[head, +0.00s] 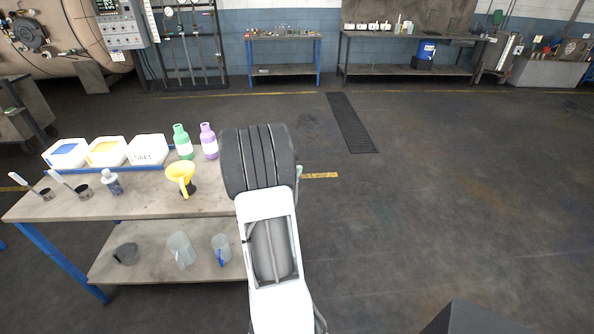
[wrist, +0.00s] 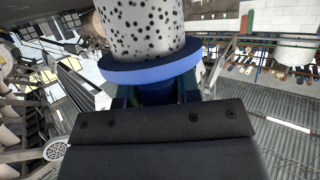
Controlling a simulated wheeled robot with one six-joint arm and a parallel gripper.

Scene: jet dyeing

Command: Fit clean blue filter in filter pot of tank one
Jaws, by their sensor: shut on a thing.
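A filter (wrist: 142,32) with a pale, perforated body and a blue rim fills the top middle of the wrist view. My gripper (wrist: 155,97) is shut on the dark blue grip below its rim. The filter's far end is cut off by the picture's top edge. In the head view my own arm stands in the middle, and neither my gripper nor the filter can be made out. A large beige tank (head: 75,58) lies at the far left of the head view; I cannot tell whether it is tank one. No filter pot can be made out.
A workbench (head: 215,202) at the left holds white tubs (head: 148,150), green and purple bottles (head: 182,141), a yellow funnel (head: 181,176) and scoops. Jugs (head: 180,250) stand on its lower shelf. Two benches stand along the back wall. The floor (head: 450,190) at the right is clear.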

